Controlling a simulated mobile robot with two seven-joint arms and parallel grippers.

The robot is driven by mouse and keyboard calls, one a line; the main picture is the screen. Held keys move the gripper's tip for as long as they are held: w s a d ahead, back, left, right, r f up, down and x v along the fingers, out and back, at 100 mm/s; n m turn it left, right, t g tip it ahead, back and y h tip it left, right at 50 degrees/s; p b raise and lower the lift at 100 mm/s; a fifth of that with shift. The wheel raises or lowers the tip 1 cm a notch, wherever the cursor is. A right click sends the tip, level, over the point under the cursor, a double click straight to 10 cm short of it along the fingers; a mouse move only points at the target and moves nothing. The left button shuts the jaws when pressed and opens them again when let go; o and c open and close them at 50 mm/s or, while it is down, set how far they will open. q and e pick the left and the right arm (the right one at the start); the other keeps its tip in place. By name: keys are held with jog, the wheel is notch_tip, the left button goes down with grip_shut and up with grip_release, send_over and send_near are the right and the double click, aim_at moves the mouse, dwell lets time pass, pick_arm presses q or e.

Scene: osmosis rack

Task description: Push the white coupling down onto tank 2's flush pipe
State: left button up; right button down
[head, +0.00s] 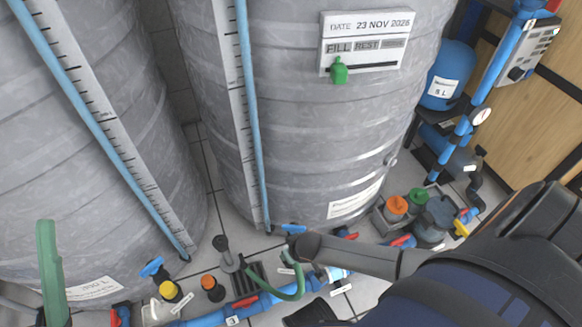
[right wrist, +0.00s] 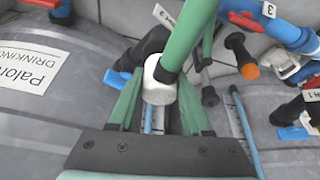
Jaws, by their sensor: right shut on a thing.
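The white coupling (right wrist: 158,80) is a short ring on the end of a green hose (right wrist: 188,35), seen in the right wrist view. My right gripper (right wrist: 158,98) is shut on it, a green finger on each side. In the head view my right gripper (head: 292,252) is low in front of the middle tank, and the hose (head: 290,296) loops below it. A dark pipe (right wrist: 152,44) shows close behind the coupling; I cannot tell whether they touch.
Two large grey tanks (head: 300,120) fill the back, with blue level tubes. Blue pipes (head: 210,318) with red valve handles run along the floor. Pumps and capped bottles (head: 396,207) crowd the right.

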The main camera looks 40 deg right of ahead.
pick_arm(q)
jog(key=shift+r+p, duration=0.75)
jog(key=shift+p, duration=0.15)
dwell(1.9)
jog(key=shift+f+b, duration=0.3)
pick_arm(e)
jog(key=shift+f, duration=0.45)
jog(key=shift+c, duration=1.3)
grip_release()
pick_arm(q)
notch_tip(320, 180, up, 8)
jog(key=m+p, duration=0.1)
jog(key=p, duration=0.6)
jog(key=shift+w+a+f+n+t+y+p, duration=0.1)
jog(key=shift+w+a+f+n+y, duration=0.1)
jog(key=shift+w+f+n+y, duration=0.4)
jog(key=shift+w+a+f+n+t+y+p, duration=0.15)
jog(key=shift+w+a+f+n+y, duration=0.15)
jog(key=shift+f+y, duration=0.4)
jog(key=shift+w+a+f+n+t+y+p, duration=0.1)
jog(key=shift+w+f+n+y, duration=0.3)
jog(key=shift+f+n+y, duration=0.25)
pick_arm(e)
jog(key=v, duration=1.2)
jog(key=shift+s+r, duration=0.15)
jog(key=shift+r, duration=0.05)
pick_arm(q)
jog(key=shift+f+h, duration=0.1)
jog(key=shift+h, duration=0.15)
